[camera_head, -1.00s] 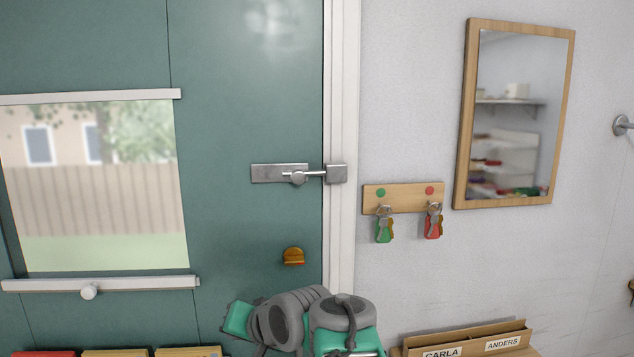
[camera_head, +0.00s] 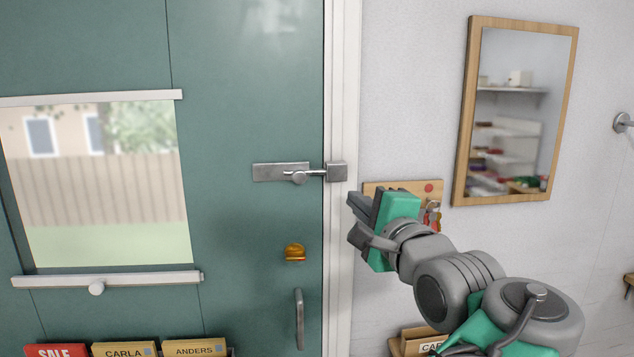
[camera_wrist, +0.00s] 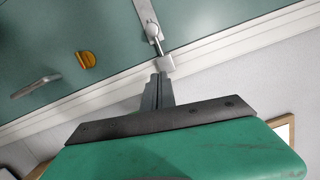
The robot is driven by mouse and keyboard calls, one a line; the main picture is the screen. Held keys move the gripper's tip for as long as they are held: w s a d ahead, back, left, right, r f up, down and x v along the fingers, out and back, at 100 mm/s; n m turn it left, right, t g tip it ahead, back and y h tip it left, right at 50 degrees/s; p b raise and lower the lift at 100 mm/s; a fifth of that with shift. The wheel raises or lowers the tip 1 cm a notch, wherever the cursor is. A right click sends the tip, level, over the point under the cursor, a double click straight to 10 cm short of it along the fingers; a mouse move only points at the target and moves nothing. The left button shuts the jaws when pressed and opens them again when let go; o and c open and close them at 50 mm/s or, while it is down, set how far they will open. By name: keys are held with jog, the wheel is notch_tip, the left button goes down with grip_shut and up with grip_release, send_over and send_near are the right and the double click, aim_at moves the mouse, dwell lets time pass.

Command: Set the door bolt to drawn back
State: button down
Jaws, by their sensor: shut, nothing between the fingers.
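The door bolt (camera_head: 281,172) is a metal plate on the green door with a thin rod and a round knob (camera_head: 298,178). Its rod reaches right into the square keeper (camera_head: 336,171) on the white frame, so the bolt is shot across. My gripper (camera_head: 356,203) is shut and empty, just below and right of the keeper, in front of the key board. In the wrist view the fingers (camera_wrist: 158,82) point toward the keeper (camera_wrist: 167,64), with the knob (camera_wrist: 154,30) beyond. I cannot tell whether a fingertip touches the keeper.
Below the bolt are an orange latch (camera_head: 295,252) and a metal door handle (camera_head: 299,319). The key board (camera_head: 375,187) is partly hidden behind my gripper. A mirror (camera_head: 515,110) hangs at right. The door face left of the bolt's knob is free.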

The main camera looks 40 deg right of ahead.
jog(key=p, duration=0.3)
send_near(317, 183)
notch_tip(317, 183, up, 3)
jog(key=w+d, duration=0.1)
jog(key=d, duration=0.1)
jog(key=w+a+p, duration=0.1)
jog(key=w+a, duration=0.1)
jog(key=a, duration=0.1)
jog(key=shift+w+f, duration=0.1)
jog(key=shift+w, duration=0.15)
